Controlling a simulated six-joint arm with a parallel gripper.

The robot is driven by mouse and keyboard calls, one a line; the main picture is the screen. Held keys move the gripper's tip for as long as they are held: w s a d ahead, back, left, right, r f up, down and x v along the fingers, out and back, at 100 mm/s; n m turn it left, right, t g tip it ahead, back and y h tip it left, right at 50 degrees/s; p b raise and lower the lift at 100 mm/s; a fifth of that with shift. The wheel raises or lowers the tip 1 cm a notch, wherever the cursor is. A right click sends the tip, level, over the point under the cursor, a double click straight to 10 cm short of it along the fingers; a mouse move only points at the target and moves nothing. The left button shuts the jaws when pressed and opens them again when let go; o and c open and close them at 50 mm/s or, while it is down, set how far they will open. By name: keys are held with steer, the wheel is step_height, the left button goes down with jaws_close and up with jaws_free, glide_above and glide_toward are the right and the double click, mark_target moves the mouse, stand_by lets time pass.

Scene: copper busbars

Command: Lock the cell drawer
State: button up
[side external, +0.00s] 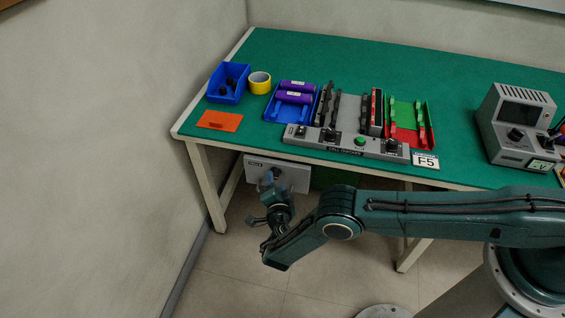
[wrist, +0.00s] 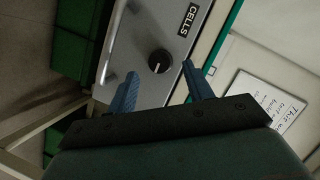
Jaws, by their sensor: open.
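The cell drawer (side external: 297,176) has a light grey front and hangs under the left part of the bench. In the wrist view its front (wrist: 150,32) carries a black "CELLS" label (wrist: 188,19) and a round black knob (wrist: 159,60) with a small pale mark. My gripper (side external: 270,188) is in front of the drawer, below the bench edge. In the wrist view my gripper (wrist: 160,72) is open, with its two blue fingers apart on either side of the knob. I cannot tell how far the fingertips are from the drawer front, nor whether the drawer is fully closed.
The green bench top (side external: 330,60) is above my gripper. It bears a blue bin (side external: 228,84), yellow tape (side external: 259,82), purple cells (side external: 295,97), a grey fixture (side external: 350,145) and a meter (side external: 515,125). Green boxes (wrist: 75,50) stand beside the drawer. A bench leg (side external: 207,188) is to the left.

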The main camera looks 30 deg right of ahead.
mark_target(279, 169)
steer(key=shift+x, duration=1.4)
steer(key=c, duration=1)
